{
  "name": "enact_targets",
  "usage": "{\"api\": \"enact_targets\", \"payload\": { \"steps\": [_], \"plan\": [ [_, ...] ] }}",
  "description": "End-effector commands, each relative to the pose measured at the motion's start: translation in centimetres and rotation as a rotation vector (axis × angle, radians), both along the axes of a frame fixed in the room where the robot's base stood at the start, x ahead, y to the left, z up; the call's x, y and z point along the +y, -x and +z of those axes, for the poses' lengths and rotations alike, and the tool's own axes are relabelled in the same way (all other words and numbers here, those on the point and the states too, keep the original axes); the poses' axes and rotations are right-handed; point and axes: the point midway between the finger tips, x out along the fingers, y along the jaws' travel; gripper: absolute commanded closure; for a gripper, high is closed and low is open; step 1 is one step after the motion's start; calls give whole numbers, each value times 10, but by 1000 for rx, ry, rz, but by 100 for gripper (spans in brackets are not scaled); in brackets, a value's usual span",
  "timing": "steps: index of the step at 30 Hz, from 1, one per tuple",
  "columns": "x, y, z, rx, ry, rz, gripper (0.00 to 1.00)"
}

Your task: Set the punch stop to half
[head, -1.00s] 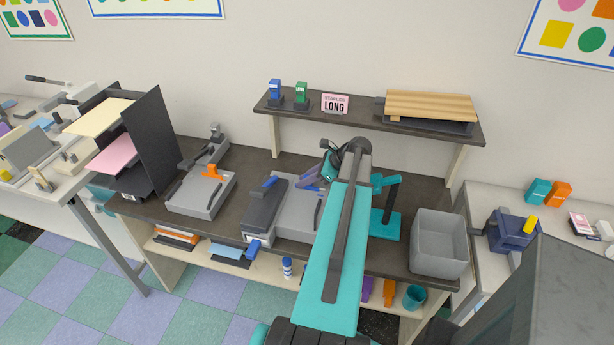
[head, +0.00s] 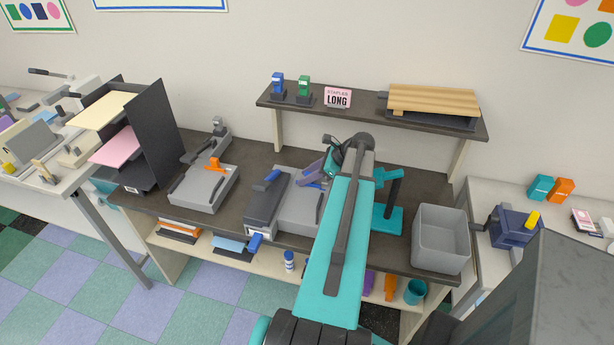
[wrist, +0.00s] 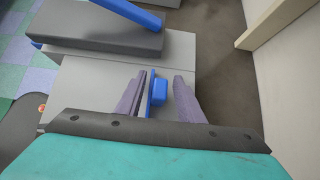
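The grey machine with a dark top block (head: 263,207) and a blue lever (head: 267,179), which looks like the punch, stands mid-bench. Its dark block (wrist: 100,28) and pale bed (wrist: 90,75) also show in the wrist view. A small blue piece (wrist: 158,90), apparently the stop, stands on the bed. My gripper (head: 313,172) is over the right part of the bed. In the wrist view my gripper (wrist: 163,80) is open, one purple finger on each side of the blue piece, with narrow gaps showing. Any stop markings are hidden or too small to read.
A grey machine with an orange part (head: 203,188) is to the left. A teal stand (head: 388,215) and a grey bin (head: 440,240) are to the right. A raised shelf (head: 365,106) behind holds staplers, a "LONG" sign (head: 338,97) and boards.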

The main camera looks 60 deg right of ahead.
Motion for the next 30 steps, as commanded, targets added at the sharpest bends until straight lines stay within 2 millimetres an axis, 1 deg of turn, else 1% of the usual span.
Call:
{"api": "enact_targets", "payload": {
  "steps": [8, 30],
  "plan": [
    [-5, 16, 15, 1, 2, -1, 66],
    [-27, 82, 84, 1, 2, -1, 66]
  ]
}}
